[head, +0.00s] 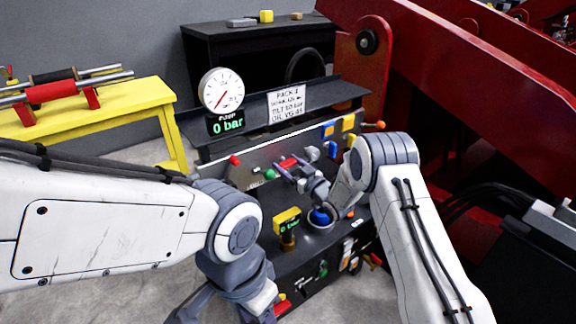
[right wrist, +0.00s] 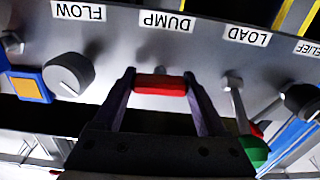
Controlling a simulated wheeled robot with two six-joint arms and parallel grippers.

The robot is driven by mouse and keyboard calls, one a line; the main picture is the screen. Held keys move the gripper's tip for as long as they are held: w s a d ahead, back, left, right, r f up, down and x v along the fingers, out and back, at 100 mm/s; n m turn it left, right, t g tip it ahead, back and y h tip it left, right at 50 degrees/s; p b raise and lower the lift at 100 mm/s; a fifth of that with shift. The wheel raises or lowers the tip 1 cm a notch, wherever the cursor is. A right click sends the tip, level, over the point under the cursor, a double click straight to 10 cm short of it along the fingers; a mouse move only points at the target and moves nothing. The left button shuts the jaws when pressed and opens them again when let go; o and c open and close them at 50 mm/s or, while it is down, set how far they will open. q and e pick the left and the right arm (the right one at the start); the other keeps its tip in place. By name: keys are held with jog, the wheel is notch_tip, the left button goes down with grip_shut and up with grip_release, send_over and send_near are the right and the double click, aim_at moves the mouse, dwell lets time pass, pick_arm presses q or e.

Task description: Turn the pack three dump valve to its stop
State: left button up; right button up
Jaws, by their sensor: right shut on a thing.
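The dump valve's red handle (head: 288,161) is on the sloping panel of the pack in the head view. In the right wrist view the red handle (right wrist: 160,87) lies crosswise by the upside-down DUMP label (right wrist: 167,22). My right gripper (head: 292,169) is shut on this handle; its two fingers stand at the handle's ends in the right wrist view (right wrist: 160,95). The valve's stem is mostly hidden behind the handle. My left gripper (head: 230,305) is low in the head view, away from the panel, its fingertips unclear at the picture's edge.
The FLOW knob (right wrist: 70,73) and the green-tipped LOAD lever (right wrist: 252,150) flank the handle. A dial gauge (head: 221,90) stands above a display (head: 228,124) reading 0 bar. A yellow bench (head: 95,116) is left; a large red frame (head: 450,80) is right.

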jog(key=n+b, duration=0.3)
jog(key=n, duration=0.1)
jog(key=shift+f+n, duration=0.15)
jog(key=shift+n, duration=0.15)
jog(key=n+b, duration=0.3)
jog(key=shift+n+b, duration=0.3)
jog(key=n+b, duration=0.6)
jog(key=b, duration=0.1)
jog(key=shift+n, duration=0.4)
jog(key=shift+n+b, duration=1.4)
jog(key=shift+b, duration=0.15)
jog(key=o, duration=1.3)
jog(key=p+v, duration=0.1)
jog(key=v, duration=0.9)
jog(key=shift+s+d+p, duration=0.2)
jog(key=shift+p, duration=0.1)
